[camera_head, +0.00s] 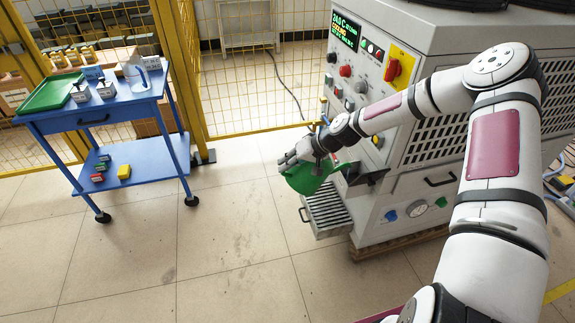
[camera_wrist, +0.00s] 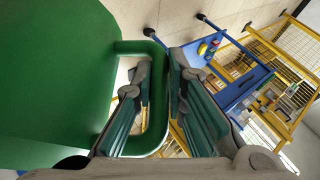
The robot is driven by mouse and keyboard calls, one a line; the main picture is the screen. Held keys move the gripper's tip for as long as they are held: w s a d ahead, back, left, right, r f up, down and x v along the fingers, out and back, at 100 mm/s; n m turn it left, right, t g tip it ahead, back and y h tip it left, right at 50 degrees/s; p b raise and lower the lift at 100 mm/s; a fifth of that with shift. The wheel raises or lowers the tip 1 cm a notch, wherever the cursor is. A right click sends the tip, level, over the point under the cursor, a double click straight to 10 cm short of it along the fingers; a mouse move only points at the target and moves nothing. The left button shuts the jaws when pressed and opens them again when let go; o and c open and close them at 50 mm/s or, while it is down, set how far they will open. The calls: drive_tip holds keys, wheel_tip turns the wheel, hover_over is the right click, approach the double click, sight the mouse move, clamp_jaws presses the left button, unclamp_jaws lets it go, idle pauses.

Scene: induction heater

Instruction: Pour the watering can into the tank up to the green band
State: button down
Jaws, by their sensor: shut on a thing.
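My gripper (camera_head: 292,160) is shut on the handle of the green watering can (camera_head: 308,180), held in the air in front of the heater cabinet. In the wrist view the can's green body (camera_wrist: 60,70) fills the left side, and its looped handle (camera_wrist: 155,100) passes between the fingers of my gripper (camera_wrist: 160,75). In the head view the can is partly hidden by my gripper, so its tilt and spout are unclear. The heater cabinet (camera_head: 405,195) stands at the right with a lit display and knobs. The tank's opening and a green band cannot be made out.
A grey slatted drip tray (camera_head: 328,208) juts from the cabinet below the can. A blue cart (camera_head: 130,110) with a green tray (camera_head: 50,93) and small items stands at the left. Yellow mesh fencing (camera_head: 245,75) runs behind. The floor between cart and cabinet is clear.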

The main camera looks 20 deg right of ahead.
drive_tip(key=shift+m+y, duration=0.3)
drive_tip(key=shift+y, duration=0.6)
drive_tip(key=shift+w+d+r, duration=0.1)
drive_tip(key=shift+d+r, duration=0.35)
drive_tip(key=shift+r, duration=0.35)
drive_tip(key=shift+w+d+r, duration=0.1)
drive_tip(key=shift+d+r, duration=0.4)
drive_tip(key=shift+r, duration=0.3)
drive_tip(key=shift+w+d+r, duration=0.1)
drive_tip(key=shift+d+r, duration=0.35)
drive_tip(key=shift+r, duration=0.35)
idle(4.2)
